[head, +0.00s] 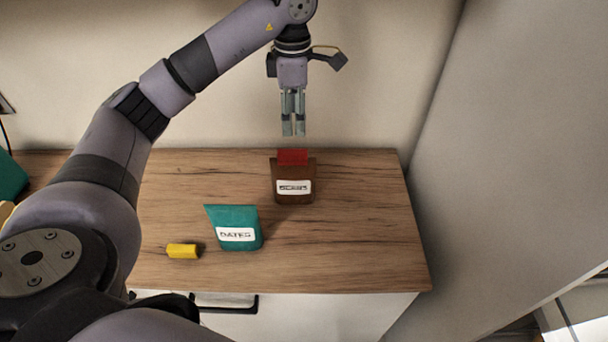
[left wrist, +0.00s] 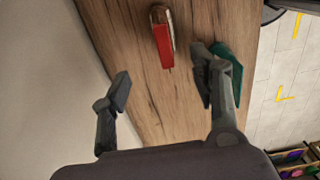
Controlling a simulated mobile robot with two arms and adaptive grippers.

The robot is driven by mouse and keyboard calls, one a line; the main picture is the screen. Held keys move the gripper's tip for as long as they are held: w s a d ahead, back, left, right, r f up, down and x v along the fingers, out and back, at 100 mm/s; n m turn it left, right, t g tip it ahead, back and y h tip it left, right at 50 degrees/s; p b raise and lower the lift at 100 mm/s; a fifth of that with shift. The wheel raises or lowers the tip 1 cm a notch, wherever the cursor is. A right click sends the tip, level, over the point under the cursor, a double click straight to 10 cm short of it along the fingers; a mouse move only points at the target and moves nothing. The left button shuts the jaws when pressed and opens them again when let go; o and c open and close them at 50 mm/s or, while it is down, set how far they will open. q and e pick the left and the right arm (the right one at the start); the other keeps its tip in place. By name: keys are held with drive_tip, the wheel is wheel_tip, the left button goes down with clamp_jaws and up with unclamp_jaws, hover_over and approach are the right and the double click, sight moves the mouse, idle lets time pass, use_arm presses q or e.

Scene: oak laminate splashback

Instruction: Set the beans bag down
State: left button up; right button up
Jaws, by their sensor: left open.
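The beans bag (head: 294,197) is brown with a red top and a white label. It stands upright on the wooden counter (head: 350,230) near its back edge. My left gripper (head: 293,134) is above the bag, apart from it, pointing down and empty. In the left wrist view the bag (left wrist: 163,42) shows from above, beyond the open fingers (left wrist: 160,90), with bare wood around it. My right gripper is not in view.
A teal dates bag (head: 232,218) stands in front and to the left of the beans bag. A small yellow block (head: 182,251) lies beside it. A tall grey panel (head: 500,140) borders the counter on the right. The counter's right part is clear.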

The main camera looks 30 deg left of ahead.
use_arm(q)
drive_tip(key=p, duration=0.2)
hover_over(293, 166)
wheel_tip(293, 166, down, 7)
drive_tip(key=shift+d+f, duration=0.1)
drive_tip(key=f, duration=0.4)
drive_tip(key=shift+w+f+p, duration=0.2)
drive_tip(key=shift+f+p, duration=0.1)
drive_tip(key=shift+p, duration=0.05)
drive_tip(key=shift+f, duration=0.2)
wheel_tip(293, 166, down, 4)
drive_tip(key=shift+s+r+p, duration=0.15)
drive_tip(key=shift+r+p, duration=0.05)
drive_tip(key=shift+p, duration=1.05)
drive_tip(key=shift+f, duration=0.65)
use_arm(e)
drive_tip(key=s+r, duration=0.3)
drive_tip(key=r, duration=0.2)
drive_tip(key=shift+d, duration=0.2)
use_arm(q)
drive_tip(key=shift+c, duration=0.5)
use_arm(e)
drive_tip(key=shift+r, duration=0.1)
use_arm(q)
drive_tip(key=c, duration=0.6)
clamp_jaws()
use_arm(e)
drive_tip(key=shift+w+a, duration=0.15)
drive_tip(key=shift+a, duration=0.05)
